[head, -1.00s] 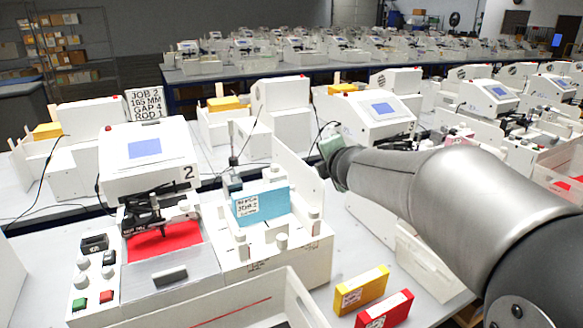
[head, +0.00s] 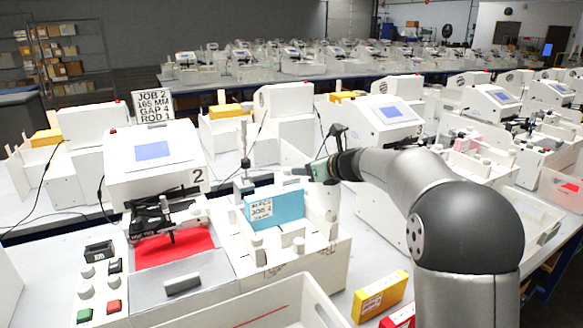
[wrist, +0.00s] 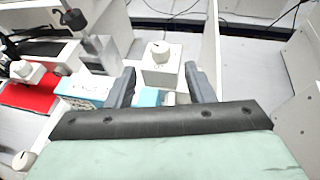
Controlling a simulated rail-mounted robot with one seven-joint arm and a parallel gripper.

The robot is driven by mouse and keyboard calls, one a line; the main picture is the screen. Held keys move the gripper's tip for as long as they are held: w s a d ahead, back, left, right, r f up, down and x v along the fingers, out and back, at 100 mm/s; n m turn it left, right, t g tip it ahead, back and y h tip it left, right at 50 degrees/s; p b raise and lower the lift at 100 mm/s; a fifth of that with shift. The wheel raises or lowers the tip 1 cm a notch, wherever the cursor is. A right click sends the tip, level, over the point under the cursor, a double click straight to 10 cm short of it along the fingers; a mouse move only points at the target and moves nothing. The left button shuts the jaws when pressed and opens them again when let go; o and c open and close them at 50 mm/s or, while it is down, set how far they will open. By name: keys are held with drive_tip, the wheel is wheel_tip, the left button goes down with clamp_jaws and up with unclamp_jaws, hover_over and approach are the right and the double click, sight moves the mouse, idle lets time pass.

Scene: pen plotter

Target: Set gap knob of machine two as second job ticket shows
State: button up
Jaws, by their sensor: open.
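Machine two (head: 152,178) is a white plotter with a screen and the number 2. The job ticket (head: 153,104) behind it reads JOB 2, 165 MM, GAP 4, ROD 1. My gripper (head: 305,171) is open above the back right of the white fixture beside the machine; it also shows in the wrist view (wrist: 161,76). There, a white knob (wrist: 158,51) with a dark mark on top stands on a white block just beyond my fingertips, apart from them. Several white knobs (head: 88,270) sit on the front panel. I cannot read which knob is the gap knob.
A blue block (head: 282,206) labelled JOB 2 stands upright in the white fixture (head: 318,265), near my gripper. A metal post (head: 245,160) rises behind it. Yellow (head: 381,295) and red (head: 398,318) boxes lie at the front right. Machine three (head: 385,125) stands behind my arm.

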sight(289, 169)
drive_tip(key=p+x, duration=0.1)
drive_tip(key=x, duration=0.7)
drive_tip(key=c, duration=1)
